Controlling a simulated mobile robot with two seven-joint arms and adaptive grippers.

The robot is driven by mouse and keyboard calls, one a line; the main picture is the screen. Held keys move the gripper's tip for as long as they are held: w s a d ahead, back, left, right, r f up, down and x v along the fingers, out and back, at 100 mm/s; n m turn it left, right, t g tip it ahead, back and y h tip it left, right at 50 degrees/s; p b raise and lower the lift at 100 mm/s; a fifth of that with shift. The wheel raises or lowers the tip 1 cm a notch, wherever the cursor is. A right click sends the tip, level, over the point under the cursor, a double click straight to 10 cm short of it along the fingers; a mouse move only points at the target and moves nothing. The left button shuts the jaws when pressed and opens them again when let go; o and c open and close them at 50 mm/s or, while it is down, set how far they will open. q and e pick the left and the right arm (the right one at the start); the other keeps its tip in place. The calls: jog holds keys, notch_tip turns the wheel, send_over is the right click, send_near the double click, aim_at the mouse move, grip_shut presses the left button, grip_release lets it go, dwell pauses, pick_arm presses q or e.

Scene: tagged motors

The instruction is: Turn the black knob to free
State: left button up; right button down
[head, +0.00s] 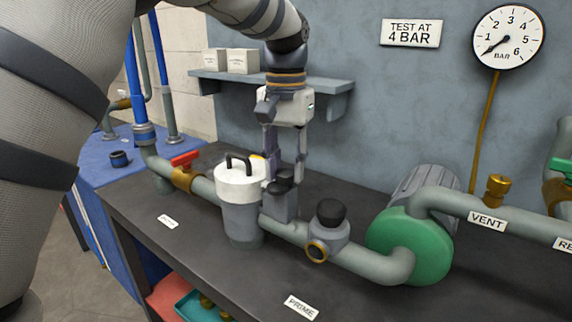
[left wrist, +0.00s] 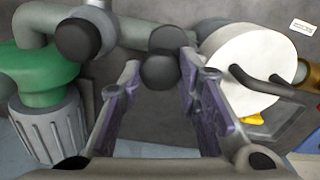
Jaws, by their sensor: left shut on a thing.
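A black knob (head: 283,176) sits on top of a grey block (head: 284,207) on the pipe, just right of the white-lidded canister (head: 241,180). My left gripper (head: 284,181) points down over it and is shut on it, one finger on each side. In the left wrist view the black knob (left wrist: 160,72) lies between the tips of my left gripper (left wrist: 160,66). The fingers partly hide it, and its setting cannot be read. A second, round black cap (head: 331,212) tops a pipe fitting to the right. My right gripper is not in view.
The canister's black handle (head: 238,160) stands close beside my left fingers. A red-handled valve (head: 187,159) is left, a green pump (head: 410,245) right. A shelf (head: 325,84) with boxes is behind. The gauge (head: 508,37) hangs on the wall.

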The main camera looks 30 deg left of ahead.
aim_at(285, 171)
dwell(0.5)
pick_arm(q)
jog(key=o, duration=1.1)
jog(key=shift+o, duration=0.2)
notch_tip(285, 171, up, 12)
